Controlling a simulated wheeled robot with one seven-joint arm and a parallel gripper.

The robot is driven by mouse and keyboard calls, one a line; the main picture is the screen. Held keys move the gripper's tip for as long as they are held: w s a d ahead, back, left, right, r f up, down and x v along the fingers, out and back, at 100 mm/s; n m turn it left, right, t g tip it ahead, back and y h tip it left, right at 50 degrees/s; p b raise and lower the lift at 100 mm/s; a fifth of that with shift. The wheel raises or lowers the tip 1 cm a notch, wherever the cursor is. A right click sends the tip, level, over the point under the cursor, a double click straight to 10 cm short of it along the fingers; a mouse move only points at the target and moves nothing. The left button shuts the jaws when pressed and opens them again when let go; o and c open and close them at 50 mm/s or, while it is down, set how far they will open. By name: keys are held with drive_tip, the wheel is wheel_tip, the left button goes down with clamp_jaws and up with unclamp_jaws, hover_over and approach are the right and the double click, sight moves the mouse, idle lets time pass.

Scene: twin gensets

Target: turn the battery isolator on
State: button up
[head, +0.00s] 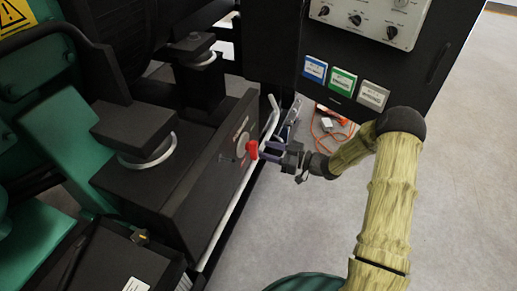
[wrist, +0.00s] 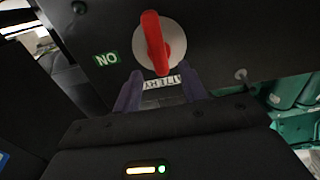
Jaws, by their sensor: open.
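The battery isolator's red handle (head: 252,149) sits on a round grey disc on the dark panel of the left-hand unit in the head view. In the wrist view the red handle (wrist: 154,42) stands nearly upright across its disc (wrist: 177,42). A green label (wrist: 106,59) reading upside down as "ON" is to the left of the disc. A white label (wrist: 160,84) below the handle is partly hidden. My gripper (head: 268,151) is open and empty, close in front of the handle. In the wrist view its two fingers (wrist: 163,92) stand apart just below the handle's lower end.
A control box with knobs (head: 358,20) and blue, green and grey labels (head: 343,81) is on the dark cabinet to the right. An orange cable and a device (head: 328,122) lie on the floor behind my arm. Grey floor to the right is clear.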

sight(257, 147)
drive_tip(key=x, duration=0.4)
clamp_jaws()
